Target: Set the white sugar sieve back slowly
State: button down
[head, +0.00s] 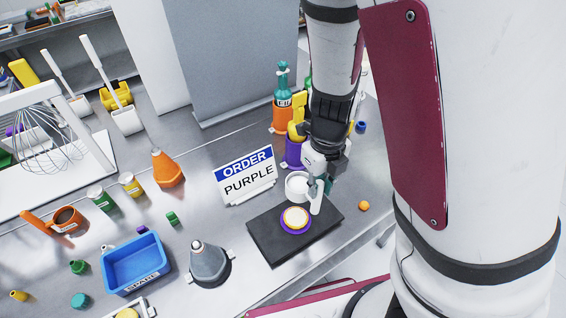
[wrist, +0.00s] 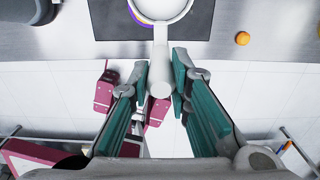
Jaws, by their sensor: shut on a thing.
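The white sugar sieve (head: 297,185) has a round cup and a thick handle. My gripper (head: 319,184) is shut on the handle, which also shows between the teal fingers of my gripper (wrist: 160,82) in the wrist view. The sieve's cup (wrist: 160,8) is cut by the top edge there. The sieve is at the back part of the black mat (head: 266,240); its exact height above the mat is unclear. A round white-topped item in a purple ring (head: 296,218) sits on the mat in front of the cup.
An order sign reading PURPLE (head: 246,178) stands left of the mat. Orange and purple holders with bottles (head: 285,118) stand behind my gripper. A grey cone (head: 208,265) and a blue SPARE bin (head: 135,262) are to the left. A small orange ball (head: 364,206) lies right of the mat.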

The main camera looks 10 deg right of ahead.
jog(key=shift+w+d, duration=0.2)
jog(key=shift+d, duration=0.05)
jog(key=shift+w+d, duration=1.4)
jog(key=shift+d, duration=0.3)
jog(key=shift+w+d+b, duration=0.6)
jog(key=shift+w+d, duration=0.95)
jog(key=shift+d, duration=0.3)
jog(key=shift+w+d+b, duration=0.45)
jog(key=shift+w+d, duration=1.05)
jog(key=shift+d, duration=0.2)
